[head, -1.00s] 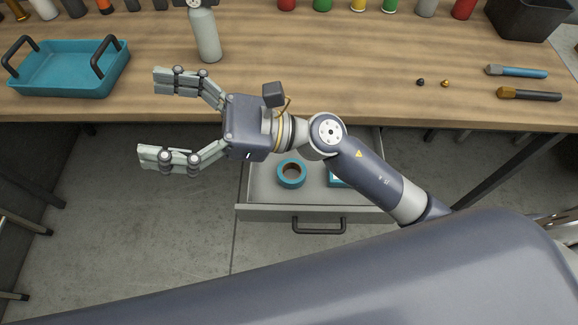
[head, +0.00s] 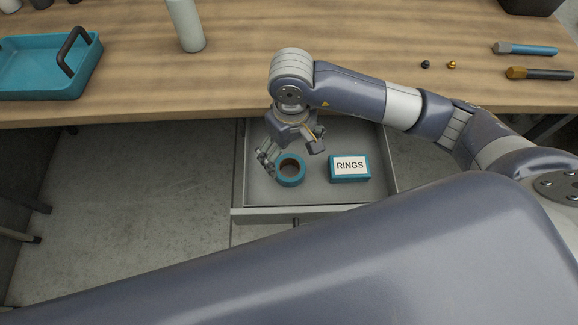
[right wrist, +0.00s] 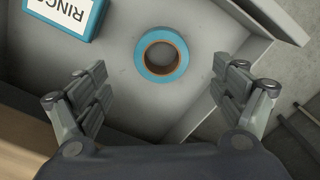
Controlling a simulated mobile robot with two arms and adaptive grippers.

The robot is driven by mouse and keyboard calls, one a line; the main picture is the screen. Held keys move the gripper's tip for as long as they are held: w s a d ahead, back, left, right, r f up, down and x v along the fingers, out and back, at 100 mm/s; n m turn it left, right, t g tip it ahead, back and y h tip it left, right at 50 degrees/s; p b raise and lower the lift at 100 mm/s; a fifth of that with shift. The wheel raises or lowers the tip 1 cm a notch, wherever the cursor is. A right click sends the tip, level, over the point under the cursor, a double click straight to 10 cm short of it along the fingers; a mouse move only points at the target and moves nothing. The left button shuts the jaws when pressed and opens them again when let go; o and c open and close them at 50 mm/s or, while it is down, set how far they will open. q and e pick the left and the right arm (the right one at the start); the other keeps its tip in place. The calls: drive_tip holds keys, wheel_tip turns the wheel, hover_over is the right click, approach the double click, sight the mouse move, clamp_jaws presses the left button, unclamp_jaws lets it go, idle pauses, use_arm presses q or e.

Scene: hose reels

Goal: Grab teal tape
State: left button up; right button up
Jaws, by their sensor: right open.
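The teal tape (head: 291,181) is a roll with a brown core, lying flat in the open drawer (head: 350,197). In the right wrist view the tape (right wrist: 144,57) lies ahead of the fingertips, roughly midway between them. My right gripper (head: 267,163) points down into the drawer, just left of and above the tape. In the right wrist view my right gripper (right wrist: 160,88) is open with nothing between its fingers. My left gripper is not in view.
A teal box labelled RINGS (head: 349,174) lies right of the tape in the drawer. The drawer walls stand around both. On the wooden table (head: 220,85) are a teal tray (head: 40,82), a grey bottle (head: 186,25) and two tools at the right.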

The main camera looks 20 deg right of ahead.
sight(290, 168)
wheel_tip(290, 168, down, 8)
drive_tip(key=shift+a+f+p, duration=0.1)
drive_tip(key=shift+p, duration=0.55)
drive_tip(key=c, duration=1.2)
